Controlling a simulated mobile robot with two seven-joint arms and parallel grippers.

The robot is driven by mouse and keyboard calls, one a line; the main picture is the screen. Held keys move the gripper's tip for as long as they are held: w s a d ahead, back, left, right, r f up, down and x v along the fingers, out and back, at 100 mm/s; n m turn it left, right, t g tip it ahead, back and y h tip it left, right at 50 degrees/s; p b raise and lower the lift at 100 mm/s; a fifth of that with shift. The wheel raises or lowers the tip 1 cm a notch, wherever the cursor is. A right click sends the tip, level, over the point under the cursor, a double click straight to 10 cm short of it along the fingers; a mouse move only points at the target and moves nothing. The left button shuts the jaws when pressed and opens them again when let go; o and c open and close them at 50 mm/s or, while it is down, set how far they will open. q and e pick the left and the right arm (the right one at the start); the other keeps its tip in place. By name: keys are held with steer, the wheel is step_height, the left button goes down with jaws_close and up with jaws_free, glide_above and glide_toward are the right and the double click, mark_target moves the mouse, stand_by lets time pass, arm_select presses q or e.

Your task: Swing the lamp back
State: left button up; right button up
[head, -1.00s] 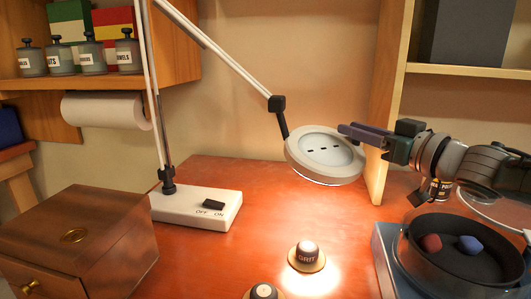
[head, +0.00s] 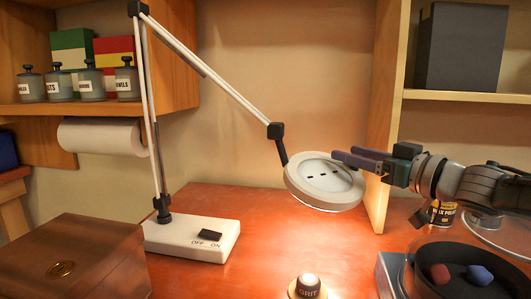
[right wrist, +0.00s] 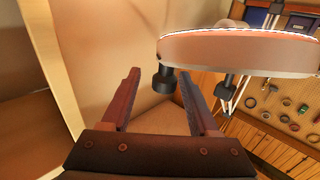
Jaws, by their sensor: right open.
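The lamp is a white jointed arm on a white base (head: 190,236) with an OFF/ON switch. Its round white lamp head (head: 318,184) hangs over the workbench, tilted, with light below. My right gripper (head: 338,157) reaches in from the right, open, its fingers at the head's upper right rim. In the right wrist view the fingers (right wrist: 157,75) stand apart, with a dark knob (right wrist: 164,79) near the left part of the lamp head (right wrist: 240,54) showing between their tips. I cannot tell whether they touch it. My left gripper is not in view.
A wooden box (head: 75,262) is at the left front. A dark round pan (head: 425,262) with red and blue stones is at the right. A shelf upright (head: 388,110) rises behind my right gripper.

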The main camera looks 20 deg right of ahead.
steer(key=shift+s+d, duration=0.1)
steer(key=shift+s, duration=0.5)
steer(key=s+d+p, duration=0.1)
steer(key=s+p, duration=0.1)
steer(key=s, duration=0.6)
steer(key=shift+s+d, duration=0.25)
steer(key=shift+d, duration=0.1)
